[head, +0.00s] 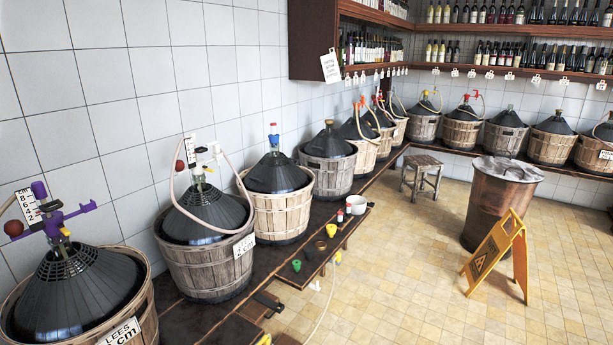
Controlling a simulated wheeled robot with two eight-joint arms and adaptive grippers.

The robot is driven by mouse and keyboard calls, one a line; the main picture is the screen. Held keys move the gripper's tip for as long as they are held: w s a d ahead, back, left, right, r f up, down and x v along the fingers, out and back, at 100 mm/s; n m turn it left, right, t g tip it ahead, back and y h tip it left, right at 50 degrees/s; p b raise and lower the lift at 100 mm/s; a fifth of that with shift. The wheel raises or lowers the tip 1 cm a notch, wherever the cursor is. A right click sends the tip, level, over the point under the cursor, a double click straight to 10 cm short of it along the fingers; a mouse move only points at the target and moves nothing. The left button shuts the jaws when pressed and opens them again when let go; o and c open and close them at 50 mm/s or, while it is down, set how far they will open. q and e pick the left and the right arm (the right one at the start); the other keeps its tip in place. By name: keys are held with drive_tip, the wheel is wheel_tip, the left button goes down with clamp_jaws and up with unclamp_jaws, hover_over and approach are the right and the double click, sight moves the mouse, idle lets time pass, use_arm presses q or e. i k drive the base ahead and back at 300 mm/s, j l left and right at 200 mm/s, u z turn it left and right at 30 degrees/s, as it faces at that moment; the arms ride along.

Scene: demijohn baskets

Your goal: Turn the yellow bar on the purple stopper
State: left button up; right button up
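The purple stopper (52,222) sits on top of the nearest demijohn (78,290), at the left edge of the head view. It has a rounded purple top and a purple arm pointing right. A small yellow bar (66,232) shows low on its front side, just above the dark cone-shaped cover. The bar's exact angle is too small to tell. Neither of my grippers shows in the head view.
A red ball (13,229) and a numbered white card (29,207) are close beside the stopper. A second basketed demijohn (205,215) with a white fitting and hose stands to its right. Small coloured stoppers lie on the low wooden bench (290,252). Open tiled floor (400,270) lies right.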

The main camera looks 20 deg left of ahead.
sight(66, 232)
drive_tip(key=i+u, duration=0.45)
drive_tip(key=i+l+u, duration=0.1)
drive_tip(key=u, duration=0.35)
drive_tip(key=i, duration=0.1)
